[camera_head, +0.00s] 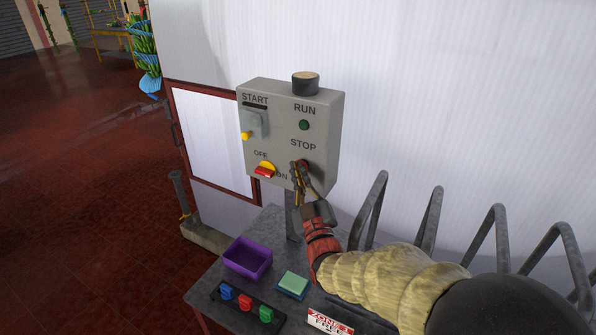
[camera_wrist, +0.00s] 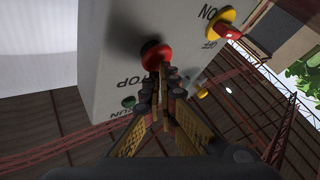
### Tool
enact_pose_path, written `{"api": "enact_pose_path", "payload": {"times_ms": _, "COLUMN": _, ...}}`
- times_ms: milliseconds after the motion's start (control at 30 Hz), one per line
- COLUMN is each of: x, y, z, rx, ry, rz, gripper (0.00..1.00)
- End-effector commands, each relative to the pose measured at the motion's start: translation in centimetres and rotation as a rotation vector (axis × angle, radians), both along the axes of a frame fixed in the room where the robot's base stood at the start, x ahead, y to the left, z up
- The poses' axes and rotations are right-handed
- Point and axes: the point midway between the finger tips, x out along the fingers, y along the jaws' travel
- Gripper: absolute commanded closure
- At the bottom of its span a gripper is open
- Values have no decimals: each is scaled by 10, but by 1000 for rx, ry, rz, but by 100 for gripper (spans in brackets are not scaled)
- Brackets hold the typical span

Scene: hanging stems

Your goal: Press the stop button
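The grey control box (camera_head: 262,130) stands against the pale wall, with START, RUN, STOP and OFF/ON labels. The red stop button (camera_head: 304,163) is under the STOP label, partly hidden by my gripper (camera_head: 299,172). In the wrist view the stop button (camera_wrist: 155,54) is a red round cap standing out from the box face. My gripper (camera_wrist: 162,72) has its fingertips together, empty, right at the button's edge. They look to be touching it or very close; I cannot tell which. Whether the button is pushed in cannot be told.
A red and yellow OFF/ON switch (camera_head: 264,169) is left of the stop button. A green light (camera_head: 304,125) sits above it. Below, the grey table (camera_head: 215,273) holds a purple bin (camera_head: 248,259), a green block (camera_head: 293,284) and coloured pieces. Metal hoops (camera_head: 430,218) stand at the right.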

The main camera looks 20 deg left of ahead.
Motion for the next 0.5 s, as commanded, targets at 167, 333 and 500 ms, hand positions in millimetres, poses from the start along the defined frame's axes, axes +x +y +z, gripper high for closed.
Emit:
{"api": "enact_pose_path", "payload": {"times_ms": 167, "x": 6, "y": -2, "z": 0, "rx": 3, "ry": -2, "rz": -3, "gripper": 100}}
{"api": "enact_pose_path", "payload": {"times_ms": 333, "x": 9, "y": -2, "z": 1, "rx": 2, "ry": -2, "rz": -3, "gripper": 100}}
{"api": "enact_pose_path", "payload": {"times_ms": 500, "x": 10, "y": -2, "z": 3, "rx": 4, "ry": -3, "rz": -4, "gripper": 100}}
